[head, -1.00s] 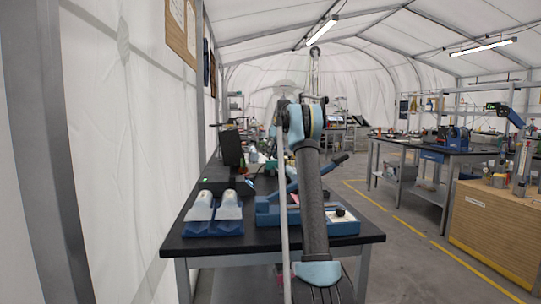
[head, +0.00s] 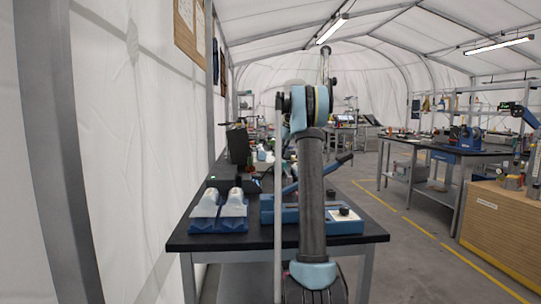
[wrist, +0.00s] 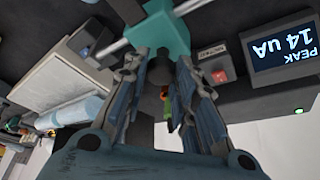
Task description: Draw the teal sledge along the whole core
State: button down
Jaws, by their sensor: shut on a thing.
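The teal sledge (wrist: 165,28) is at the top middle of the wrist view, on a pale rod (wrist: 112,47) that runs out from both its sides, apparently the core. My gripper (wrist: 160,64) is closed around a dark round knob (wrist: 159,74) just below the teal block. The knob looks joined to the sledge, but the exact contact is partly hidden by the fingers. In the head view my own arm hides the gripper and the sledge.
A display reading PEAK 14 uA (wrist: 285,42) and a red button (wrist: 220,76) lie right of the sledge in the wrist view. On the black bench (head: 215,243) stand a blue holder with white pieces (head: 219,208) and a blue lever device (head: 345,222).

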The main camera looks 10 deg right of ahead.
jog(key=s+a, duration=0.1)
jog(key=s, duration=1.8)
jog(key=shift+s+a, duration=0.15)
jog(key=shift+s, duration=0.25)
jog(key=c, duration=1.3)
grip_release()
jog(key=shift+s, duration=0.1)
jog(key=v, duration=1.1)
jog(key=shift+r, duration=0.4)
